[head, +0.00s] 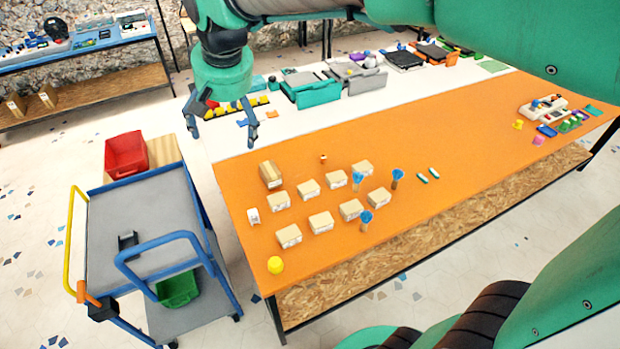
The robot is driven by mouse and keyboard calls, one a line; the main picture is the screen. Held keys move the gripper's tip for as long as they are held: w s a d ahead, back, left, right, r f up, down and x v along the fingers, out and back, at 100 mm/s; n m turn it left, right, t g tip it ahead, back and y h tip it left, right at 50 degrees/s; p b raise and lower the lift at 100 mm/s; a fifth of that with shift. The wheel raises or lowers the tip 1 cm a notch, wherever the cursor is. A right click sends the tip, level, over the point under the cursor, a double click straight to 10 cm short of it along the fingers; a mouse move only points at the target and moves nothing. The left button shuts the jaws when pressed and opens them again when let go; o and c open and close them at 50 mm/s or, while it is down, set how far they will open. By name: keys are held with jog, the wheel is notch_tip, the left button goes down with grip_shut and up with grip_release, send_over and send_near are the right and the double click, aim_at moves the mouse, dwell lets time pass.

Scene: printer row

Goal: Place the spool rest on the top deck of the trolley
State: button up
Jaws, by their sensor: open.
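A small black bracket-like piece (128,242), which looks like the spool rest, sits on the grey top deck of the trolley (160,212), toward its near left part. It is too small to make out its exact shape. The trolley has blue edges and stands left of the orange table. My gripper (221,126) is open and empty, high up and to the right of the trolley, apart from the black piece. It shows in front of the far left part of the table.
The orange table (300,255) holds several small cartons (320,221), blue funnel-like pieces (366,218) and a yellow item (275,265). A red bin (126,154) is behind the trolley; a green bin (178,290) is on its lower deck. The trolley's blue handle (165,240) rises near the black piece.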

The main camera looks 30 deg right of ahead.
jog(key=s+d+f, duration=0.1)
jog(key=s+d, duration=0.2)
jog(key=s, duration=0.5)
jog(key=s+d+f+t, duration=0.1)
jog(key=s+d, duration=0.3)
jog(key=s, duration=0.4)
jog(key=s+d+f, duration=0.3)
jog(key=s, duration=0.5)
jog(key=shift+s+d+t+h, duration=0.25)
jog(key=shift+t+h, duration=0.15)
notch_tip(320, 180, down, 4)
jog(key=b, duration=0.3)
jog(key=shift+r+b, duration=0.25)
jog(key=shift+b, duration=0.05)
